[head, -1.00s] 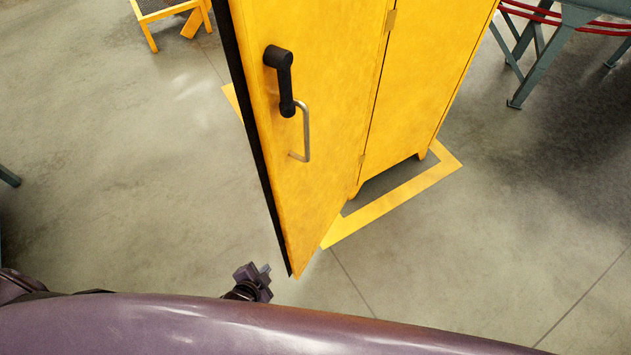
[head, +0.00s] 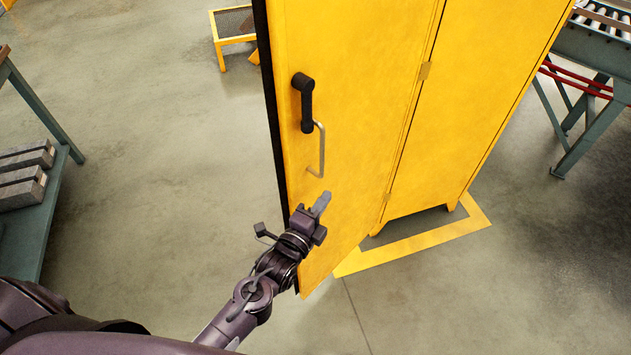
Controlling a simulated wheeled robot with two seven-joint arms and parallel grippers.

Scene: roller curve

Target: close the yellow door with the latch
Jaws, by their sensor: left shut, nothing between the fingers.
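The yellow door (head: 345,150) stands open in the head view, swung out from the yellow cabinet (head: 460,120). A black latch handle (head: 304,102) sits on its outer face, with a thin metal pull bar (head: 321,150) just below and to the right. My left gripper (head: 321,203) is shut and empty. It appears in front of the door's lower part, below the pull bar. I cannot tell whether it touches the door. My right gripper is not in view.
A yellow step (head: 235,38) stands behind the door. A teal bench (head: 50,200) with grey blocks (head: 22,178) is at the left. A roller conveyor on teal legs (head: 590,120) is at the right. Yellow floor marking (head: 420,248) borders the cabinet. Open floor lies left of the door.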

